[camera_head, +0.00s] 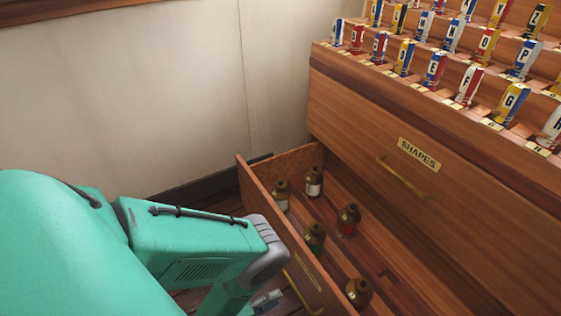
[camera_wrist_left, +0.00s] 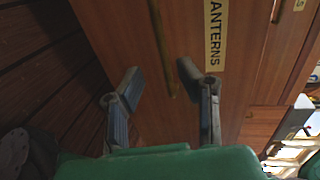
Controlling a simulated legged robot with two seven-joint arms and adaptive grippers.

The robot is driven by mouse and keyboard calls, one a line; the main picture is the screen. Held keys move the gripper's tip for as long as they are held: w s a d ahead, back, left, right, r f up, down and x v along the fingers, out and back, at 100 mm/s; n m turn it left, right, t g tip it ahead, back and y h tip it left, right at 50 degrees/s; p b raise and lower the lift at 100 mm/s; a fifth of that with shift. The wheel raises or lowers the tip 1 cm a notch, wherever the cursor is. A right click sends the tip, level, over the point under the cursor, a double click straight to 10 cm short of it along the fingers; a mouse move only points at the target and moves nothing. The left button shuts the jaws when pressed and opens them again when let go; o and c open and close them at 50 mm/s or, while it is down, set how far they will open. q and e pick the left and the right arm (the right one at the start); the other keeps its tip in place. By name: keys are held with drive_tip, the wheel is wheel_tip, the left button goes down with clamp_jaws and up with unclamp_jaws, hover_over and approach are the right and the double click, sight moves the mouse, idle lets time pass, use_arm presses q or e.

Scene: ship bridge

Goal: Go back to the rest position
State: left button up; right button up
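My left arm comes in from the left in the head view, in green. Its gripper (camera_head: 268,301) is low in the picture, just outside the front of the open lower drawer (camera_head: 262,190), and partly cut off by the bottom edge. In the left wrist view the two fingers (camera_wrist_left: 158,78) are spread apart with nothing between their tips. The drawer front with its brass handle (camera_wrist_left: 162,50) and a label ending in "ANTERNS" (camera_wrist_left: 215,35) lies beyond them. I cannot tell how far the fingers are from the handle. My right gripper is in neither view.
Several brown bottles (camera_head: 347,219) stand in the open drawer. Above it is a closed drawer labelled "SHAPES" (camera_head: 419,155). Rows of lettered, rolled flags (camera_head: 435,69) stand on the stepped top. A bare pale wall (camera_head: 150,90) is at the back left.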

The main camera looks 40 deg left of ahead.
use_arm(q)
drive_tip(key=w+a+r+n+g+y, duration=0.35)
drive_tip(key=n+g, duration=0.25)
drive_tip(key=n, duration=0.4)
drive_tip(key=s+d+r+n+g+y, duration=0.1)
drive_tip(key=s+r+n+g+y, duration=0.1)
drive_tip(key=s+r+n+g, duration=0.8)
drive_tip(key=s+r+n+t+p, duration=0.1)
drive_tip(key=s+r+p, duration=0.3)
drive_tip(key=r+p, duration=0.9)
wheel_tip(320, 180, up, 3)
drive_tip(key=shift+t, duration=0.5)
